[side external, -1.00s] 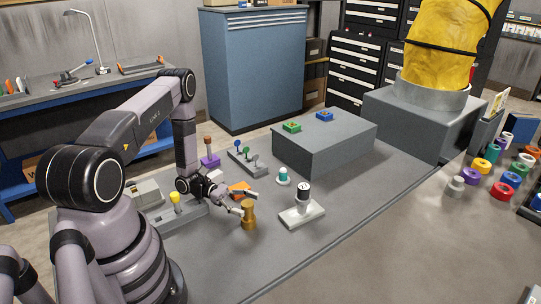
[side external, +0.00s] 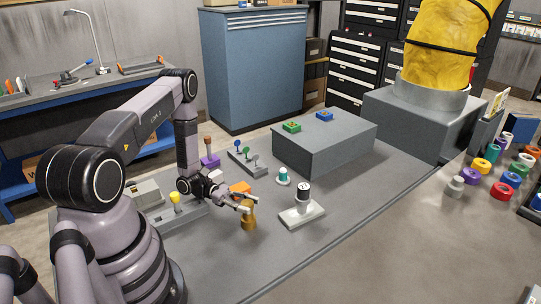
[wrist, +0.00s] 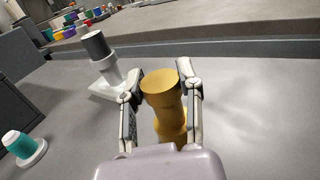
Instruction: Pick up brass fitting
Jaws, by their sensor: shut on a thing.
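The brass fitting (side external: 248,219) is a gold, waisted cylinder near the front of the grey work surface in the side external view. It stands roughly upright. My gripper (side external: 247,204) is shut on it from the left, with a finger on either side near its top. In the wrist view the fitting (wrist: 170,103) fills the space between the two fingers of my gripper (wrist: 160,98). Its lower part is partly hidden by the gripper body. I cannot tell clearly whether its base touches the surface.
A white stand with a dark-topped cylinder (side external: 302,208) is just right of the fitting, and a teal-topped piece (side external: 283,176) is behind. An orange block (side external: 240,187) lies close behind my gripper. A grey raised block (side external: 325,149) stands farther back. The front right surface is clear.

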